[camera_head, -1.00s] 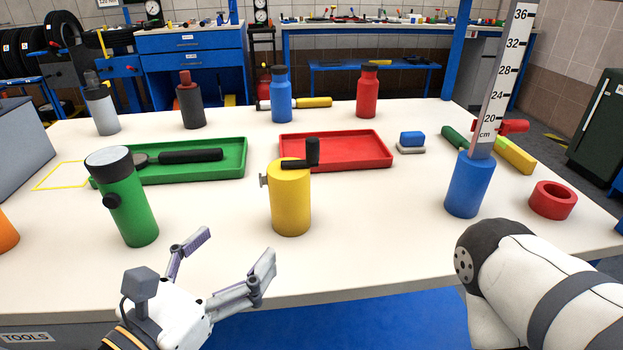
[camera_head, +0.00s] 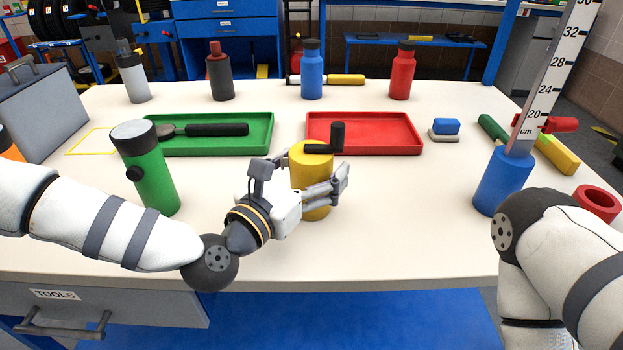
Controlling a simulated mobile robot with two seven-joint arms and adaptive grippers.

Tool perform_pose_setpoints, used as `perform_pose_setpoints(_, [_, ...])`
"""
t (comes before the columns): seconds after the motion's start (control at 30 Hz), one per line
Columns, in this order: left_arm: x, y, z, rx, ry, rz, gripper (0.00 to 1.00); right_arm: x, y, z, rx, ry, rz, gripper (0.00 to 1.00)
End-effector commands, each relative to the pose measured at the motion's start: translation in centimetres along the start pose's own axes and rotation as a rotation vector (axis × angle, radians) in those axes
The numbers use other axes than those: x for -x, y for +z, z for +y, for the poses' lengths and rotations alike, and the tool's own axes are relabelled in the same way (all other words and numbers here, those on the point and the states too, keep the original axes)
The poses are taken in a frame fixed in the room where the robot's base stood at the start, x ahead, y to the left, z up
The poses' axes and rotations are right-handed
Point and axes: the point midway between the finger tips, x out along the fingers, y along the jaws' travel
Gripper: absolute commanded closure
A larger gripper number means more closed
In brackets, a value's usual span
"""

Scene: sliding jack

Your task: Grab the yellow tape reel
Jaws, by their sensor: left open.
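The yellow tape reel (camera_head: 312,158) is an upright yellow cylinder with a black crank (camera_head: 331,140) on top, on the near middle of the table. My left gripper (camera_head: 340,181) reaches in from the left at the reel, its fingers pointing right across the reel's front side. It is open. The gripper covers much of the reel's middle, so I cannot tell whether the fingers touch it or lie on both sides of it. My right arm shows at the lower right, but its gripper is out of view.
A green flashlight (camera_head: 157,185) stands left of the reel. Behind are a green tray (camera_head: 262,128) with a black-handled tool and an empty red tray (camera_head: 364,135). A blue cylinder (camera_head: 502,180) with a ruler stands right. Table between reel and blue cylinder is clear.

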Motion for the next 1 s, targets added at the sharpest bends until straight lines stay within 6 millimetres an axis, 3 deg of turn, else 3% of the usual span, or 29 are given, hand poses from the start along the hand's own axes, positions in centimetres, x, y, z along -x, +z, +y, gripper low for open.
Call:
perform_pose_setpoints(0.17, [0.0, -0.1, 0.0, 0.001, 0.000, 0.001, 0.20, 0.0, 0.0, 0.0, 0.000, 0.000, -0.001, 0.61])
perform_pose_setpoints(0.4, [0.0, -0.1, 0.0, 0.000, 0.000, 0.001, 0.74, 0.0, 0.0, 0.0, 0.000, 0.000, -0.001, 0.61])
perform_pose_setpoints(0.8, [0.0, 0.2, 0.1, -0.001, 0.001, -0.002, 0.76, 0.0, 0.0, 0.0, 0.000, 0.000, 0.000, 0.61])
perform_pose_setpoints(1.0, [0.0, 3.1, 0.1, -0.002, 0.001, -0.009, 0.76, 0.5, -0.2, 0.0, 0.000, -0.001, 0.013, 0.61])
